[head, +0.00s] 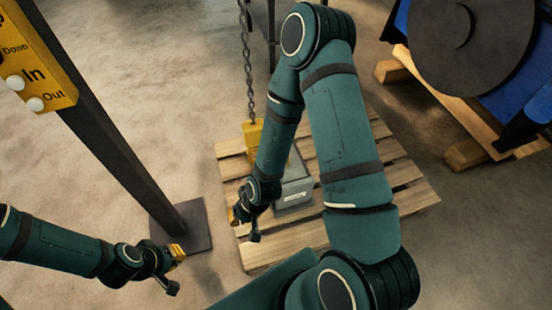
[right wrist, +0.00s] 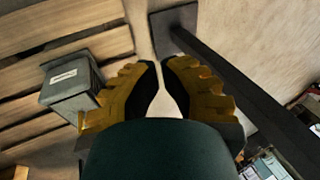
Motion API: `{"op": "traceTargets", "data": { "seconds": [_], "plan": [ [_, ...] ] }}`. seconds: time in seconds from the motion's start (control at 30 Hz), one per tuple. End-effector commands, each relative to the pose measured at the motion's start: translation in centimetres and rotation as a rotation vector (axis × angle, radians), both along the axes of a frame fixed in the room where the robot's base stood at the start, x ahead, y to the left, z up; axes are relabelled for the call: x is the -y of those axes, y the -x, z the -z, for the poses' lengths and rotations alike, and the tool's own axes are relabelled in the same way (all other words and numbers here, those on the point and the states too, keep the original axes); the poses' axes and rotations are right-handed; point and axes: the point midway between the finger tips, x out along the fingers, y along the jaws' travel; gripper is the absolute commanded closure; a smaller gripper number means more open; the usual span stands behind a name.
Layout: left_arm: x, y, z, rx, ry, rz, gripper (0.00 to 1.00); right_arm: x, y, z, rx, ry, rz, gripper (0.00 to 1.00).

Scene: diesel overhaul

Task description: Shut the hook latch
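A yellow hook block (head: 252,132) hangs on a chain (head: 246,60) in the head view, partly hidden by my right arm. The hook and its latch cannot be made out. My right gripper (head: 240,226) is in front of and below the block, over the pallet's left edge. In the right wrist view, my right gripper's fingertips (right wrist: 160,66) are a small gap apart with nothing between them. My left gripper (head: 178,268) is at the lower left, well apart from the block; its finger gap is too small to judge.
A grey box (head: 294,194) stands on a wooden pallet (head: 405,178), also seen in the right wrist view (right wrist: 72,82). A dark post (head: 120,140) with a yellow button panel (head: 45,65) stands left. A blue machine (head: 524,103) rests on timbers at right. Floor between post and pallet is clear.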

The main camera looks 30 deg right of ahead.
Motion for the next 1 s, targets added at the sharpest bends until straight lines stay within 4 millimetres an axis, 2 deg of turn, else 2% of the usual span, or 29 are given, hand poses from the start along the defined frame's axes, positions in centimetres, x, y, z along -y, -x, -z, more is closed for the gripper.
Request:
{"op": "traceTargets", "data": {
  "seconds": [0.17, 0.3, 0.4, 0.5, 0.6, 0.73, 0.83, 1.0],
  "plan": [
    [0.0, 0.1, -0.7, -0.003, 0.0, 0.001, 1.0, 2.4, -6.6, 4.3, 0.062, -0.096, 0.408, 1.0],
    [0.0, 0.2, -1.3, -0.005, 0.002, 0.002, 1.0, 6.3, -12.5, 8.7, 0.147, -0.268, 0.868, 1.0],
    [0.1, 0.3, -1.8, -0.008, 0.002, 0.002, 1.0, 9.8, -15.4, 11.6, 0.215, -0.434, 1.185, 1.0],
    [0.1, 0.4, -2.2, -0.009, 0.002, 0.003, 1.0, 13.7, -17.1, 14.3, 0.291, -0.633, 1.481, 1.0],
    [0.1, 0.5, -2.5, -0.011, 0.003, 0.003, 1.0, 17.5, -17.4, 16.5, 0.371, -0.849, 1.725, 1.0],
    [0.1, 0.6, -2.9, -0.014, 0.003, 0.003, 1.0, 21.4, -16.5, 18.4, 0.466, -1.113, 1.936, 1.0],
    [0.1, 0.6, -3.1, -0.014, 0.003, 0.004, 1.0, 23.4, -15.7, 19.3, 0.521, -1.263, 2.023, 1.0],
    [0.1, 0.6, -3.1, -0.015, 0.003, 0.004, 1.0, 24.8, -14.9, 19.8, 0.562, -1.389, 2.076, 1.0]
  ]
}}
